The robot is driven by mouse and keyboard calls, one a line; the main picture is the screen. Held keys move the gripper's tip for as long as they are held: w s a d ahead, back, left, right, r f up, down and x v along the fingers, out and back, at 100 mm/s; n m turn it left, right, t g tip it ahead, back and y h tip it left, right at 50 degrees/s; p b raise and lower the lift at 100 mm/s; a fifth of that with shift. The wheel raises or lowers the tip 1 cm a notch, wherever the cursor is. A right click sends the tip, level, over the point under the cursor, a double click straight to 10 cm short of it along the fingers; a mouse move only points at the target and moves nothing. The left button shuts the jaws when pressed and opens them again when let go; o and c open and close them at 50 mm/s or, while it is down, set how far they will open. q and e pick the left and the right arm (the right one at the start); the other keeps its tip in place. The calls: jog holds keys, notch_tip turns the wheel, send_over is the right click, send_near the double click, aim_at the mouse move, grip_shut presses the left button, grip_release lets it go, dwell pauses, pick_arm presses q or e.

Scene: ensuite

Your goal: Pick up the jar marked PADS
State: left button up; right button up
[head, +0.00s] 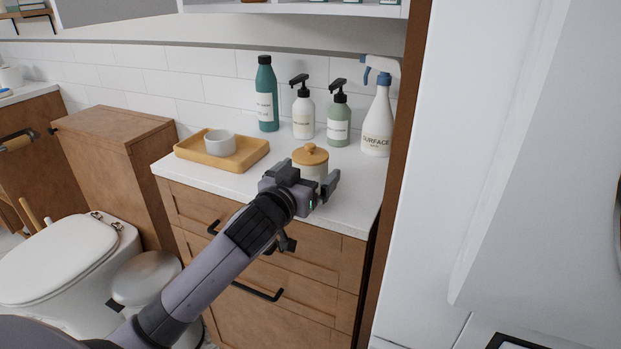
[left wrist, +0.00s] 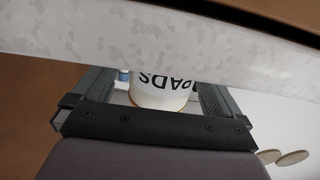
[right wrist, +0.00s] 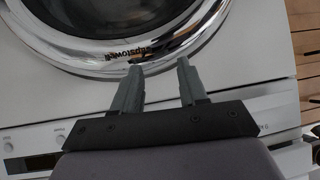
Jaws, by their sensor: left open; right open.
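The PADS jar (head: 311,161) is a white jar with a round wooden lid and knob, standing upright near the front of the white countertop. My left gripper (head: 322,189) is at the jar, in front of it, and hides its lower part in the head view. In the left wrist view the jar (left wrist: 161,91) shows upside down with the letters PADS, between the two open fingers (left wrist: 163,88). I cannot tell whether the fingers touch it. My right gripper (right wrist: 158,75) is open and empty, in front of a washing machine door with a chrome ring (right wrist: 125,55).
Behind the jar stand a teal bottle (head: 266,100), a white pump bottle (head: 303,115), a green pump bottle (head: 339,121) and a SURFACE spray bottle (head: 377,125). A wooden tray (head: 189,152) with a white cup (head: 219,143) is to the left. A wooden panel (head: 399,130) bounds the counter on the right.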

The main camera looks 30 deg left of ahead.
pick_arm(q)
jog(key=shift+w+a+f, duration=0.15)
jog(key=shift+w, duration=0.8)
jog(key=shift+w+a+f, duration=0.1)
jog(key=shift+w+a, duration=0.05)
jog(key=shift+w, duration=0.8)
jog(key=c, duration=1.2)
jog(key=shift+o, duration=0.2)
jog(key=shift+r, duration=0.15)
